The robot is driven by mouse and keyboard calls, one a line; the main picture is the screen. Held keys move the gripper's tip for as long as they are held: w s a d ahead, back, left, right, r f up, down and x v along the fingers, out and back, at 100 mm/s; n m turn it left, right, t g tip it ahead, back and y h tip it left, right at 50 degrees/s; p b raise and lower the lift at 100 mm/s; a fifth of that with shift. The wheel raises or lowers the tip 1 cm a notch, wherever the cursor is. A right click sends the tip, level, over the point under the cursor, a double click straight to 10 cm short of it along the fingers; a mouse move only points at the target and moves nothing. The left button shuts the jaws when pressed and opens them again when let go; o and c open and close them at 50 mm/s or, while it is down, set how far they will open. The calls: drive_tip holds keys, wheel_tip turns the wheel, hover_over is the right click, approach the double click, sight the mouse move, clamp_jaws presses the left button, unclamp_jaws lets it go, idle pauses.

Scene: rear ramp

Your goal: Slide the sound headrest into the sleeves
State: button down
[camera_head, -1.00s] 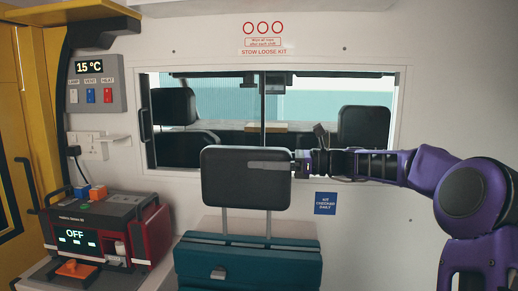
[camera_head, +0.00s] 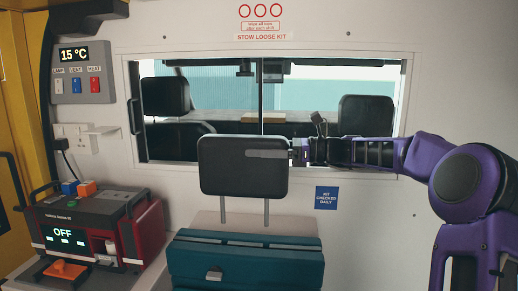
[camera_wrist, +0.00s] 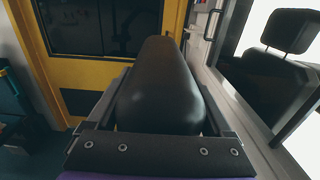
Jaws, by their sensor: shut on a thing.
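The black padded headrest (camera_head: 243,179) is upright in the head view, its two thin metal posts (camera_head: 266,211) pointing down. My gripper (camera_head: 267,153) is shut on its right end, with one grey finger across the front face. In the wrist view the headrest (camera_wrist: 163,85) runs away from the camera between my two fingers. The posts' lower ends show against the beige top (camera_head: 205,221) behind the teal seat or case (camera_head: 245,262). I cannot make out the sleeves, nor tell whether the post tips touch anything.
A red and grey device (camera_head: 90,230) reading OFF stands at the lower left. A framed window (camera_head: 205,90) behind the headrest shows front seats (camera_head: 165,97). White wall surrounds it. A yellow door frame (camera_wrist: 90,70) shows in the wrist view.

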sight(260, 169)
drive_tip(key=shift+f+b, duration=0.9)
drive_tip(key=shift+f, duration=1.8)
drive_tip(key=shift+p, duration=1.05)
wheel_tip(260, 169, down, 10)
drive_tip(key=b, duration=0.2)
drive_tip(key=shift+r, duration=0.2)
idle(3.0)
unclamp_jaws()
drive_tip(key=shift+f, duration=0.15)
drive_tip(key=shift+d, duration=0.1)
